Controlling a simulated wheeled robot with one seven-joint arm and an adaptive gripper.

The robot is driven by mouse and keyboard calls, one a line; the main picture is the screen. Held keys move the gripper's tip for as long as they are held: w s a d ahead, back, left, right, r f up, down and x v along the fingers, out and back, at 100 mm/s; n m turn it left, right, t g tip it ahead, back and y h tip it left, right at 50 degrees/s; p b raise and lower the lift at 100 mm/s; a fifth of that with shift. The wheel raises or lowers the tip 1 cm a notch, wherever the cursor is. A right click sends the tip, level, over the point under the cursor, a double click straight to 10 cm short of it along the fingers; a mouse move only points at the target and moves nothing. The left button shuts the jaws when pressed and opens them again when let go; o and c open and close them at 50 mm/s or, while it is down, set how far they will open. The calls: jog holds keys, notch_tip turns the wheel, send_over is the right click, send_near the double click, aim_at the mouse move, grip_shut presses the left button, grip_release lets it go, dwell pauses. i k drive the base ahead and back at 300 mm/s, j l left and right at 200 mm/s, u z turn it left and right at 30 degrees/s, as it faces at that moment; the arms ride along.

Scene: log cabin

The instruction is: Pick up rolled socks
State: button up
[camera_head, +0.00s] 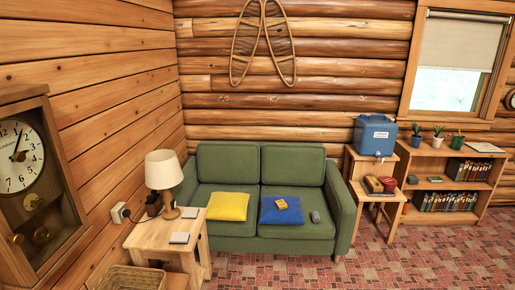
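A small grey rounded bundle (315,216), which looks like the rolled socks, lies on the right seat of the green sofa (228,160). It is just right of a blue cushion (275,216) and near the sofa's right armrest. It is too small in the picture to make out its folds. My gripper is not in view.
A yellow cushion (228,206) lies on the left seat; a small yellowish item (281,204) rests on the blue cushion. A wooden side table (150,238) with a lamp (164,173) stands left, a stepped wooden stand (357,166) right. The tiled floor (400,262) at front right is clear.

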aim_at(314, 216)
jog(key=i+z, duration=0.25)
jog(key=i, duration=0.25)
jog(key=i+j+z, duration=0.25)
jog(key=i, duration=0.2)
jog(key=i+j+z, duration=0.2)
jog(key=i, duration=0.25)
jog(key=i+j+z, duration=1.05)
jog(key=j, duration=0.25)
jog(key=i+j+z, duration=0.25)
jog(key=j, duration=0.2)
jog(key=i+j, duration=0.1)
jog(key=j, duration=0.3)
